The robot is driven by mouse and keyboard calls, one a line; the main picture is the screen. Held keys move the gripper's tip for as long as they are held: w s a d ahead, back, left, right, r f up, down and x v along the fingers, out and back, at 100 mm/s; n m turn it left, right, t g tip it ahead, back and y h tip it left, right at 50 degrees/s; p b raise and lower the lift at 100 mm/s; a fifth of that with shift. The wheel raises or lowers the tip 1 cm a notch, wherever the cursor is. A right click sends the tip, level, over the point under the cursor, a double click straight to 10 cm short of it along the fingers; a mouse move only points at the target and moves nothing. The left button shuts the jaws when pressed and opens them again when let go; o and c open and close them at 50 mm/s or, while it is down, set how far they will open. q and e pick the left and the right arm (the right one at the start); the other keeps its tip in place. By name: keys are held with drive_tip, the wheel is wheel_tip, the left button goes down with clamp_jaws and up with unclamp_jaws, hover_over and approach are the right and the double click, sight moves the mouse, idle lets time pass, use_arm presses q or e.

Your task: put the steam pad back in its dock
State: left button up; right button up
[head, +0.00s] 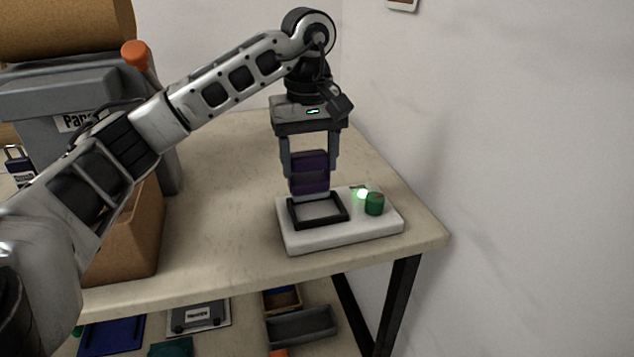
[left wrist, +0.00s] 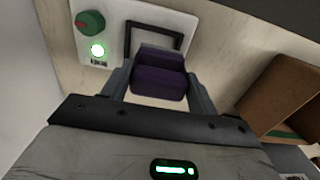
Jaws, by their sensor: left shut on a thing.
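My left gripper (head: 310,170) points down and is shut on the purple steam pad (head: 310,173). The pad is upright between the fingers, and it also shows in the left wrist view (left wrist: 159,80). The dock is a white base (head: 340,235) with a black square frame (head: 346,208), a green knob (head: 375,204) and a lit green lamp (head: 362,194). The pad is over the back part of the black frame in the head view. Whether it touches the frame cannot be told. In the left wrist view the frame (left wrist: 127,44) is partly hidden behind the pad. My right gripper is not in view.
A grey machine (head: 50,95) with an orange knob and a brown box (head: 130,235) stand on the table at the left. A wall is close on the right. Trays (head: 300,326) lie on a lower shelf. The table behind the dock is clear.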

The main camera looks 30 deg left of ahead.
sight(317, 176)
use_arm(q)
drive_tip(key=shift+w+d+f, duration=0.2)
drive_tip(key=shift+w+f, duration=0.15)
drive_tip(key=shift+w, duration=0.05)
drive_tip(key=shift+w+d+f, duration=0.1)
drive_tip(key=shift+w+f, duration=0.05)
drive_tip(key=shift+f, duration=0.8)
drive_tip(key=shift+w+f, duration=0.1)
drive_tip(key=shift+f, duration=0.85)
drive_tip(key=shift+f, duration=0.2)
drive_tip(key=o, duration=1.2)
